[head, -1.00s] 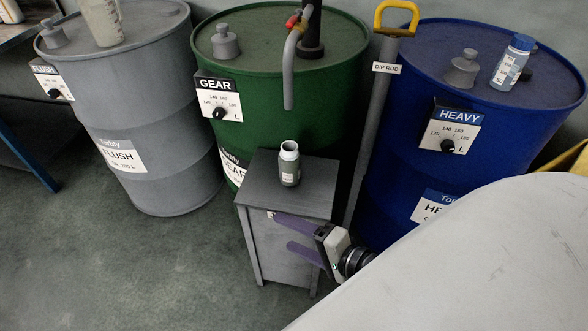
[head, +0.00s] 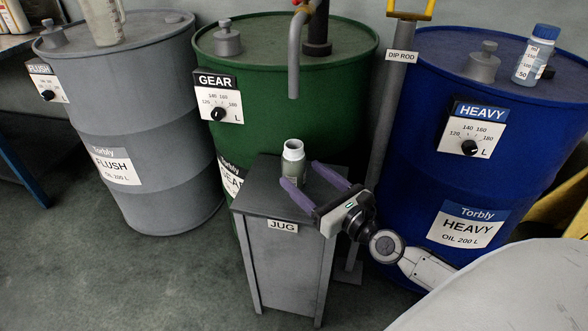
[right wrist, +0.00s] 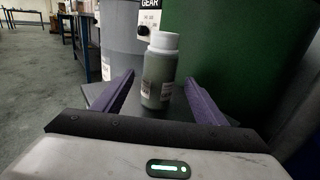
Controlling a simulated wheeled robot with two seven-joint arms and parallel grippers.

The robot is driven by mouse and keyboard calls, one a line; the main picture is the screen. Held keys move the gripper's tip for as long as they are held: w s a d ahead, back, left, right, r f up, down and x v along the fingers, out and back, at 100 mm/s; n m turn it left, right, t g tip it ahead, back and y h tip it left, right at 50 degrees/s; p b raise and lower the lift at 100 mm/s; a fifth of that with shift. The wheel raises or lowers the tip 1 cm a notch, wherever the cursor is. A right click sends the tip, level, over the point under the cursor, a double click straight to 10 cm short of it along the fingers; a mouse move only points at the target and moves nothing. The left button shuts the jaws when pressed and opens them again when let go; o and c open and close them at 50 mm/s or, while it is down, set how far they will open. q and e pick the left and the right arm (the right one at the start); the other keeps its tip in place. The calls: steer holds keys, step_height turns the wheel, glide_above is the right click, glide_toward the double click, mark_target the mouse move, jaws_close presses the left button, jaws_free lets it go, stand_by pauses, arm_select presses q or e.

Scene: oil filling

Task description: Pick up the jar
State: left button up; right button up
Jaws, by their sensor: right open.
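A grey-green jar (head: 292,158) with a white neck stands upright on the small grey stand (head: 262,200) labelled JUG. It also shows in the right wrist view (right wrist: 158,72), just ahead of and between the two fingers. My right gripper (head: 303,177) is open with purple fingers, low over the stand top and pointing at the jar. In the head view one finger covers part of the jar's lower body. Whether either finger touches it I cannot tell. My left gripper is not in view.
A grey FLUSH drum (head: 150,110), a green GEAR drum (head: 285,110) and a blue HEAVY drum (head: 415,150) stand behind. A dip rod (head: 388,130) leans beside the stand. A blue-capped bottle (head: 535,60) stands on the blue drum. The floor at front left is clear.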

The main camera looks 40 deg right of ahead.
mark_target(292, 168)
steer(key=shift+w+a+f, duration=0.1)
steer(key=shift+w+f, duration=0.1)
steer(key=shift+w, duration=1.15)
steer(key=shift+w+a+f, duration=0.1)
steer(key=shift+w+f, duration=0.1)
steer(key=shift+w, duration=1.15)
steer(key=c, duration=1.4)
steer(key=shift+r, duration=0.2)
